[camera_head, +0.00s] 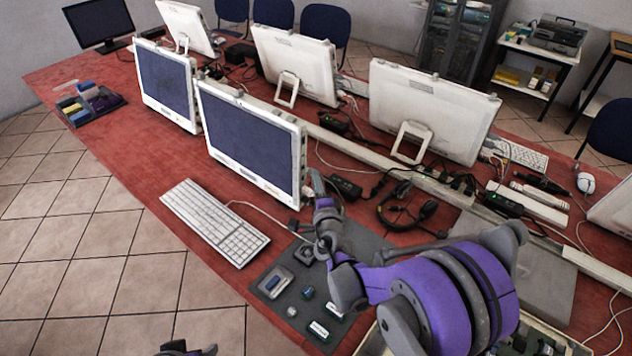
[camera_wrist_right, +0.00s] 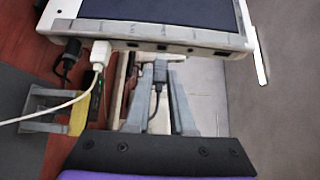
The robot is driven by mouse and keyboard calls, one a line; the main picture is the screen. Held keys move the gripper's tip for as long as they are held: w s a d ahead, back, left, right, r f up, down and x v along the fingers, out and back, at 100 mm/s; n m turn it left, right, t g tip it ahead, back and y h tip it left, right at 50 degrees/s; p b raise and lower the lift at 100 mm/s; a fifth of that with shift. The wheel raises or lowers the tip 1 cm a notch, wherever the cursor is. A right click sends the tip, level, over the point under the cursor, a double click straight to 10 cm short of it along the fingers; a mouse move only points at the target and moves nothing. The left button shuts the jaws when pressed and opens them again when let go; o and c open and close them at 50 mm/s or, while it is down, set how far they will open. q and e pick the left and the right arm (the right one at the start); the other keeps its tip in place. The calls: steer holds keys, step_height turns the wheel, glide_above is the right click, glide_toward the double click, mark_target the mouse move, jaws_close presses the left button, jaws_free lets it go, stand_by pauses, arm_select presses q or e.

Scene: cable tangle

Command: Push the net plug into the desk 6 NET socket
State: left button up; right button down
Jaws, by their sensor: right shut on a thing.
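My right gripper (camera_head: 318,190) is at the lower right corner of the front monitor (camera_head: 250,140). In the right wrist view, its grey fingers (camera_wrist_right: 160,82) are shut on a small dark plug (camera_wrist_right: 159,71), which I take as the net plug; its dark cable trails down between them. The plug is just below the monitor's white edge (camera_wrist_right: 178,44), which has several dark ports. I cannot read the port labels or tell whether the plug touches a port. A part of my left gripper (camera_head: 187,349) shows at the bottom edge of the head view, mostly cut off.
A white plug (camera_wrist_right: 101,50) with a white cable and a black plug (camera_wrist_right: 70,48) sit left of the fingers, by the monitor edge. A keyboard (camera_head: 214,222), a grey mat (camera_head: 268,285) with small parts and a headset (camera_head: 408,205) lie on the red desk.

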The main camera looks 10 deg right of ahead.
steer(key=shift+w+a+b, duration=0.65)
steer(key=shift+w, duration=0.25)
stand_by(0.4)
steer(key=c, duration=0.7)
jaws_free()
steer(key=s, duration=0.7)
steer(key=s+b, duration=0.1)
steer(key=s, duration=0.2)
steer(key=shift+s+a+r, duration=0.25)
steer(key=shift+s+a, duration=0.05)
steer(key=shift+s, duration=0.1)
steer(key=shift+s, duration=0.1)
